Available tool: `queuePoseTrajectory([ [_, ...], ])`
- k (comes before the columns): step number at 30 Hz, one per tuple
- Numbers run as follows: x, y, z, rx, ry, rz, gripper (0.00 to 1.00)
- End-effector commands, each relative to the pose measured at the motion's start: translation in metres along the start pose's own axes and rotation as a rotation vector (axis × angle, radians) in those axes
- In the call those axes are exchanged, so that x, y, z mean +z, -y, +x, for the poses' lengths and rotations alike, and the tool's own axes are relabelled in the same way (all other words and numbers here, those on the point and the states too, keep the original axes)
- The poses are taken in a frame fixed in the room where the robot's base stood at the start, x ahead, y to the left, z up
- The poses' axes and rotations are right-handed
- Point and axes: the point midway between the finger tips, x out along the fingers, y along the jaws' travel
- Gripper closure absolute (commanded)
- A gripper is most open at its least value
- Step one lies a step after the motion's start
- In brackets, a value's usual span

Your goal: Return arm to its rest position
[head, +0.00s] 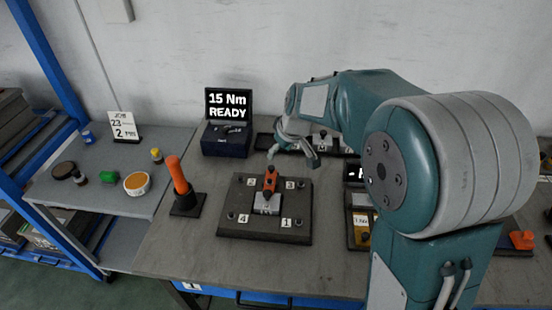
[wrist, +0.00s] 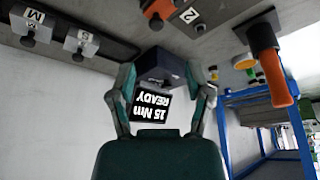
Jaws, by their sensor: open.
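My gripper (head: 293,158) is open and empty in the head view. It hangs above and behind the dark base plate (head: 235,208), clear of it. In the wrist view the spread fingers of my gripper (wrist: 165,82) frame a display reading "15 Nm READY" (wrist: 152,108), with nothing held between them. The same display stands at the back of the bench in the head view (head: 228,103). My arm reaches in from the right over the bench.
An orange part (head: 270,180) sits on the numbered plate. An orange-handled tool (head: 179,176) stands upright in a black holder left of it. A dark rack (head: 265,141) lies behind my gripper. A grey side shelf (head: 90,195) holds small containers. Bare bench (head: 175,250) shows at front left.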

Motion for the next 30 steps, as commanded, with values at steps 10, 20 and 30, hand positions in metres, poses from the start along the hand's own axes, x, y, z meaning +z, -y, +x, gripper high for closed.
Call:
queuePoseTrajectory([
  [10, 0.0, 0.0, -0.015, -0.001, 0.001, 0.001, 0.35],
  [20, 0.002, 0.001, -0.018, 0.002, 0.0, 0.006, 0.35],
  [30, 0.06, 0.021, -0.105, 0.076, -0.025, 0.158, 0.35],
])
